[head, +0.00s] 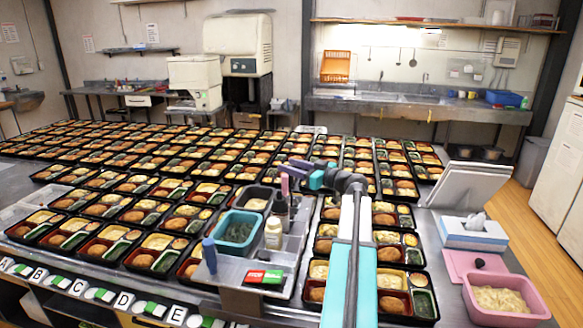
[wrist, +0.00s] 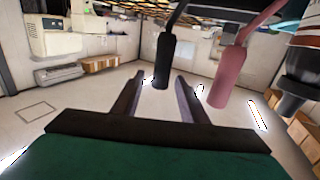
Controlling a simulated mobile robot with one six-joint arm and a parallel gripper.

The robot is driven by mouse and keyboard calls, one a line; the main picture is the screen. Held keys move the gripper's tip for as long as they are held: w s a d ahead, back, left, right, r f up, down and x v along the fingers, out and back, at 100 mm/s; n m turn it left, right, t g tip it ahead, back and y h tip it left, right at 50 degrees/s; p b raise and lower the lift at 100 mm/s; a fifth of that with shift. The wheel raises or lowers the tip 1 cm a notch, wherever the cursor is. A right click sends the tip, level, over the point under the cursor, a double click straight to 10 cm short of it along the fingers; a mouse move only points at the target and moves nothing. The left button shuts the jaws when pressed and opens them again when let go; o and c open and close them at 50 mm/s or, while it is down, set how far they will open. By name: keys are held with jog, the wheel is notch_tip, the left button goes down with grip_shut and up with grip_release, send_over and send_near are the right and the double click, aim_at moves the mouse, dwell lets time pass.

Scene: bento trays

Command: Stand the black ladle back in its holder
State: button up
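In the wrist view a black handle (wrist: 165,62), apparently the ladle's, runs down from the top edge, with its end between my fingertips. The rest of it is out of frame, so I cannot tell whether it stands in a holder. My gripper (wrist: 160,82) is open, with a gap around the handle end and no clear contact. In the head view my gripper (head: 292,167) is above the caddy (head: 293,247), beside a pink handle (head: 284,187). The black ladle is not clearly distinguishable there.
The pink handle (wrist: 232,72) is right of the black one in the wrist view, close to my right finger. A dark-capped bottle (wrist: 298,70) is farther right. The caddy area also has a teal bin (head: 235,232), a cream bottle (head: 273,234) and a blue handle (head: 209,254). Bento trays crowd the table.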

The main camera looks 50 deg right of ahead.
jog(key=shift+s, duration=0.1)
jog(key=s+d+b, duration=0.1)
jog(key=s+b, duration=0.3)
jog(key=s, duration=0.9)
jog(key=shift+s+d+r, duration=0.15)
jog(key=shift+s+d, duration=0.15)
dwell(0.9)
